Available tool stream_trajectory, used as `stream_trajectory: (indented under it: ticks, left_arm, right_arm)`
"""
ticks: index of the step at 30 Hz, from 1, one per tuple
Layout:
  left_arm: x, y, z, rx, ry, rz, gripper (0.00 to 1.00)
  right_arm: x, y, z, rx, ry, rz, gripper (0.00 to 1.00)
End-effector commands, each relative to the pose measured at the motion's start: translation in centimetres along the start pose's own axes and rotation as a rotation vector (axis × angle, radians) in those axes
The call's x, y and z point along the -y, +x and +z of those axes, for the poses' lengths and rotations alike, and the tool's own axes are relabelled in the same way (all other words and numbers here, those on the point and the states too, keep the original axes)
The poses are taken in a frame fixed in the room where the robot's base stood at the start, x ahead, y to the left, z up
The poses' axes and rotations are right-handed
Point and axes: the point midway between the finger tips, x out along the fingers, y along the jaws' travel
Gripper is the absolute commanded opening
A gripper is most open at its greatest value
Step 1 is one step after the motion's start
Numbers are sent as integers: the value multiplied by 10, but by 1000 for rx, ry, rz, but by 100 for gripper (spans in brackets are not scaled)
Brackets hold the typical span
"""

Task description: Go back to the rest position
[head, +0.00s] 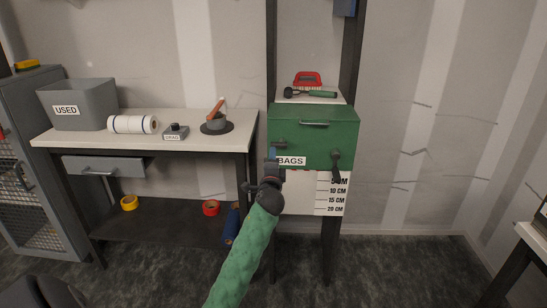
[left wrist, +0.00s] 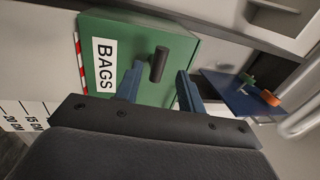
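My left gripper (head: 274,156) is in front of the lower left of the green box marked BAGS (head: 330,128), with its green-sleeved arm coming up from the bottom of the head view. In the left wrist view its two blue fingers (left wrist: 158,78) are spread apart. A dark handle (left wrist: 161,62) on the green box front shows in the gap between them; neither finger visibly presses on it. The BAGS label (left wrist: 104,65) is beside the handle there. My right gripper is in neither view.
A bench (head: 185,144) on the left carries a grey USED bin (head: 78,104), a white roll (head: 134,124) and a mortar with pestle (head: 217,119). A dark post (head: 333,240) stands below the box. Another table edge (head: 532,240) is at the far right; floor between is clear.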

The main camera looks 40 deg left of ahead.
Motion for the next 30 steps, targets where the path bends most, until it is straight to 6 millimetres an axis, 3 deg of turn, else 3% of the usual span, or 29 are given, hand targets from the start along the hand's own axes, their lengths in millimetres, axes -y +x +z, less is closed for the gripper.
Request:
stream_trajectory:
  ticks: [19,27,30]
  left_arm:
    - [-2,0,2,9,-58,9,39]
    - [-32,-10,22,166,-410,198,39]
    - [-36,-26,16,218,-580,292,39]
  right_arm:
    - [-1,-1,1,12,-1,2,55]
    - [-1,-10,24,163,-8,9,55]
    - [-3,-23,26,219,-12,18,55]
